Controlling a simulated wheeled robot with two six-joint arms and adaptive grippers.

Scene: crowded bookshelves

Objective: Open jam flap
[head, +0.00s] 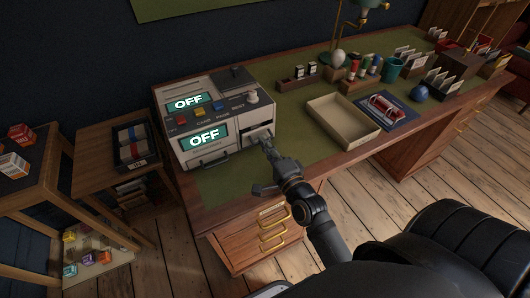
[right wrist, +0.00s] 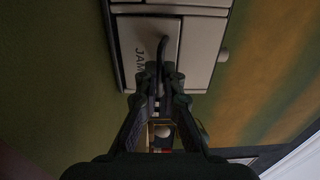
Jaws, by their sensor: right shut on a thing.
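A pale grey machine (head: 222,110) with two "OFF" displays stands at the desk's left end. Its jam flap (right wrist: 134,38), a pale panel lettered "JAM", shows close up in the right wrist view. A thin dark handle (right wrist: 161,48) stands out from the flap. My right gripper (right wrist: 160,76) is shut on this handle. In the head view, my right gripper (head: 264,139) is at the lower right of the machine's front and partly covers the flap. I cannot tell how far the flap is tilted. My left gripper is not in view.
The desk's green top (head: 222,188) is clear in front of the machine. An open beige tray (head: 343,121) lies to the right, with a blue book-like item (head: 384,111) beyond it. A side table (head: 105,165) stands at left. A black chair (head: 445,240) is at lower right.

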